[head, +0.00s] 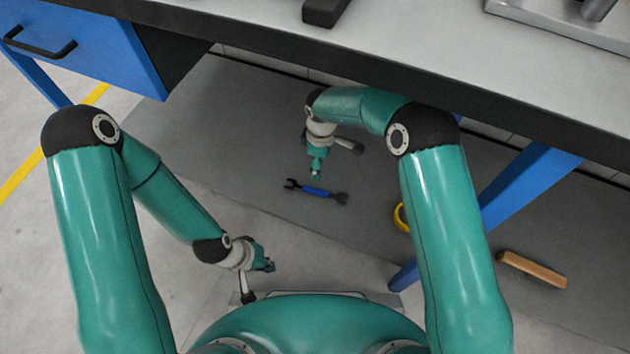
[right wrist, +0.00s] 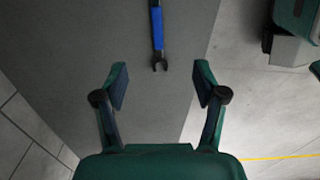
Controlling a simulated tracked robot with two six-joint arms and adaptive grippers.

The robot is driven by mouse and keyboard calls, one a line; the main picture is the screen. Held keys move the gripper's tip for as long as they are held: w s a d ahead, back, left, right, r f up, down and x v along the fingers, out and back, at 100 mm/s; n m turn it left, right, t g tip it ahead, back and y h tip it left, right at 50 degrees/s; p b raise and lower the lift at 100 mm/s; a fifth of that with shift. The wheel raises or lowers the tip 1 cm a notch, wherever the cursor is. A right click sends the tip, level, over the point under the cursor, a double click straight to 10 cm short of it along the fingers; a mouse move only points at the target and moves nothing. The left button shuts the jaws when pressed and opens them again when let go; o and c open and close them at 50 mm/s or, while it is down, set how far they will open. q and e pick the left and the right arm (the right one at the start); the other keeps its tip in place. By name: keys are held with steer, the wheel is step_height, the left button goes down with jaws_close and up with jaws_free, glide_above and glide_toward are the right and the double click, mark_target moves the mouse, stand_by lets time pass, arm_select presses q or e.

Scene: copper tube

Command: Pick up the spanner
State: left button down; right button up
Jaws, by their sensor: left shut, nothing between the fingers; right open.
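The spanner (head: 316,191) has a blue handle and dark open ends. It lies flat on the grey mat under the workbench. In the right wrist view, the spanner (right wrist: 157,35) reaches in from the top edge, with one open end pointing towards my right gripper (right wrist: 160,88); its other end is out of frame. My right gripper is open and empty, with the spanner's near end just beyond the gap between its fingertips. In the head view my right gripper (head: 316,176) hangs just behind the spanner's middle. My left gripper (head: 268,266) is shut and empty, low at front left.
The workbench (head: 400,60) spans above the mat (head: 240,140), with a blue drawer unit (head: 90,45) at left and blue legs (head: 530,180) at right. A yellow round object (head: 400,217) is partly hidden by my right arm. A wooden-looking block (head: 532,268) lies further right.

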steer(key=b, duration=0.4)
glide_above(316, 190)
steer(key=f, duration=1.1)
steer(key=shift+s+d+f, duration=0.1)
steer(key=shift+d+f, duration=0.15)
steer(key=shift+f, duration=0.05)
steer(key=shift+a+f+b, duration=0.15)
steer(key=shift+f+b, duration=0.5)
steer(key=shift+f, duration=0.7)
steer(key=shift+a+f+b, duration=0.15)
steer(key=shift+f+b, duration=0.45)
steer(key=shift+f, duration=0.7)
steer(key=c, duration=1.3)
steer(key=shift+r, duration=0.1)
steer(key=shift+c, duration=0.2)
